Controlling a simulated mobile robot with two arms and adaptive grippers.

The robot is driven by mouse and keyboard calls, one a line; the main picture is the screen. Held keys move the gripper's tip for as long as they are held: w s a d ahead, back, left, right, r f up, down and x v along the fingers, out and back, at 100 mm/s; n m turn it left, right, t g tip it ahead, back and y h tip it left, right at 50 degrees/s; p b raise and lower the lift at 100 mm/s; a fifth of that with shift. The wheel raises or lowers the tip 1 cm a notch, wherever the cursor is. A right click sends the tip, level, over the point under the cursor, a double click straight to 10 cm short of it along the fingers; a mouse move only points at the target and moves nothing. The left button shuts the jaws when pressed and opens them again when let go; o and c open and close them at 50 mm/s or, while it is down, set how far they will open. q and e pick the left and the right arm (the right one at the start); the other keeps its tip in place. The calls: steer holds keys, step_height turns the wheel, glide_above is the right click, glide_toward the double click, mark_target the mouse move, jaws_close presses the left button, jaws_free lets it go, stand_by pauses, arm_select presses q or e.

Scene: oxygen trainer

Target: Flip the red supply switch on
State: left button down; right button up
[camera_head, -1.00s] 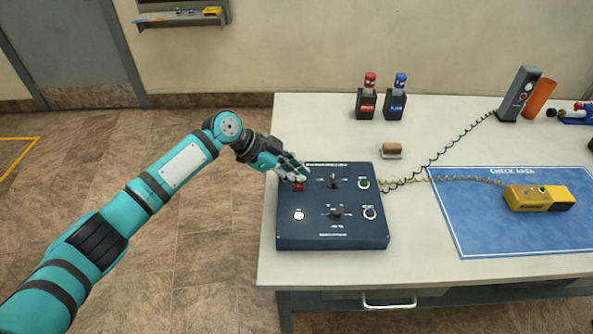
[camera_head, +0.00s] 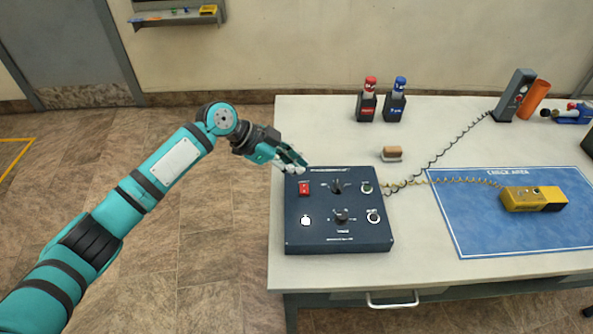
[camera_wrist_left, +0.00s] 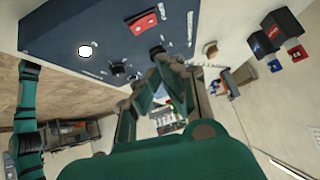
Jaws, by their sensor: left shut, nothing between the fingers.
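The red supply switch (camera_head: 305,188) is at the upper left of the dark blue control panel (camera_head: 320,240) on the table. It also shows in the left wrist view (camera_wrist_left: 143,23). I cannot tell which way it is flipped. My left gripper (camera_head: 299,164) is shut and empty, just behind the panel's upper left edge, apart from the switch. In the left wrist view its fingers (camera_wrist_left: 165,63) come together beside the panel. A white round lamp (camera_head: 305,221) below the switch looks bright. My right gripper is not in view.
Two dark knobs sit mid-panel, with a green button (camera_head: 367,187) and a white-ringed one (camera_head: 373,216) to their right. Red (camera_head: 368,105) and blue (camera_head: 395,106) bottles stand behind. A yellow device (camera_head: 533,199) lies on the blue mat (camera_head: 470,235). Coiled cables run right of the panel.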

arm_select(q)
steer(key=b+v, duration=0.1)
steer(key=v, duration=0.6)
steer(key=shift+w+a+r, duration=0.2)
steer(key=shift+w, duration=0.25)
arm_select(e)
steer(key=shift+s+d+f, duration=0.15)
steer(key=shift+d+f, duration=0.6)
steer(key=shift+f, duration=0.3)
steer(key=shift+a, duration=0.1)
